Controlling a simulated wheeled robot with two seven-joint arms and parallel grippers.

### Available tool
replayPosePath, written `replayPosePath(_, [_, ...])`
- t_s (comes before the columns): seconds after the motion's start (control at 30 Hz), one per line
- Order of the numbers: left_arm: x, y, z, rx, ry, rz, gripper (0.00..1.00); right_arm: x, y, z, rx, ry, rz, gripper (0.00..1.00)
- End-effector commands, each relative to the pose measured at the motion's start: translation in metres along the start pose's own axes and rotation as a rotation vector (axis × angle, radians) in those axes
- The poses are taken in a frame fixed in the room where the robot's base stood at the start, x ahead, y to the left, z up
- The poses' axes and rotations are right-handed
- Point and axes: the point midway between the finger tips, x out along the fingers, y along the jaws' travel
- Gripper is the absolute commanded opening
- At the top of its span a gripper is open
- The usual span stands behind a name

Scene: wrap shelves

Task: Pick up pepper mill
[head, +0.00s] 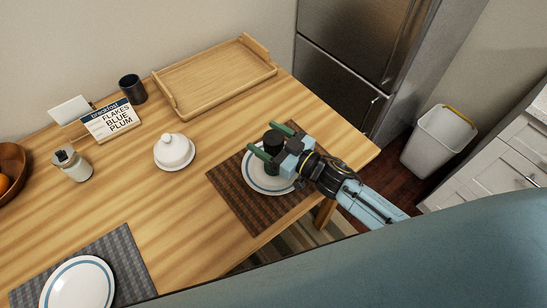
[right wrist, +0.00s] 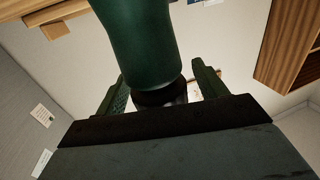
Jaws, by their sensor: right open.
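The pepper mill (head: 272,139) is dark green with a black top. It appears upright over the white blue-ringed plate (head: 259,186) on the brown woven mat (head: 234,198); its foot is hidden. My right gripper (head: 271,138) reaches in from the right, open, with its green fingers to either side of the mill. In the right wrist view the mill's green body (right wrist: 142,42) and dark end (right wrist: 160,97) fill the upper middle, between the spread fingers (right wrist: 161,88). I cannot tell whether either finger touches it. My left gripper is not in view.
A white lidded butter dish (head: 174,153) stands left of the mat. A wooden tray (head: 215,78) and black cup (head: 132,89) lie behind. A breakfast sign (head: 110,119), glass jar (head: 72,165), fruit bowl (head: 12,165) and second plate (head: 79,284) are further left. The table's right edge is close.

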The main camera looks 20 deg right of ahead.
Motion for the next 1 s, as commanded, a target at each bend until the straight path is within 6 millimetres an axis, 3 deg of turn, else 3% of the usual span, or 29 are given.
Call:
replayPosePath(0.13, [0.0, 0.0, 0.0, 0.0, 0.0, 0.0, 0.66, 0.0, 0.0, 0.0, 0.0, 0.0, 0.0, 0.68])
replayPosePath(0.67, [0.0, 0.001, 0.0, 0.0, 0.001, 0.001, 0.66, -0.001, 0.0, -0.001, 0.0, 0.001, -0.001, 0.0])
replayPosePath(0.87, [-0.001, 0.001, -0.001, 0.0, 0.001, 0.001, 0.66, -0.001, 0.0, -0.002, -0.001, 0.001, -0.001, 0.0])
replayPosePath(1.0, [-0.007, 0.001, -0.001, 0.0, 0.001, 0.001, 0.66, -0.001, 0.0, -0.018, -0.004, 0.003, -0.003, 0.0])
